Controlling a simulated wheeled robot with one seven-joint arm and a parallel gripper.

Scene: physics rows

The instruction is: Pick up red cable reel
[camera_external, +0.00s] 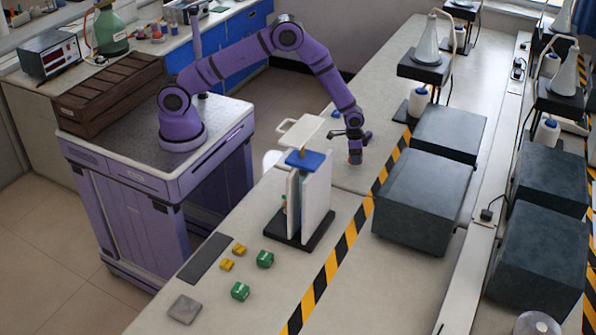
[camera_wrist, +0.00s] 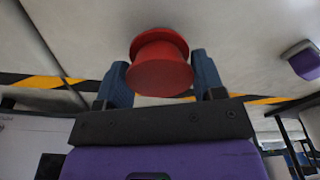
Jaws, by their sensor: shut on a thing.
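The red cable reel (camera_wrist: 160,62) is a short spool with a wide rim, between the two blue fingers of my gripper (camera_wrist: 161,74) in the wrist view. The gripper is shut on it. In the external view my gripper (camera_external: 355,150) points down over the pale bench, right of the white upright rack, with a small reddish part of the reel (camera_external: 355,159) at its tip. The fingers hide parts of the reel there. I cannot tell whether the reel touches the bench.
A white rack with a blue block (camera_external: 305,159) stands left of my gripper. Dark grey boxes (camera_external: 424,200) stand to the right, beyond the yellow-black tape (camera_external: 340,250). Green blocks (camera_external: 265,259) and yellow blocks (camera_external: 239,249) lie on the near bench.

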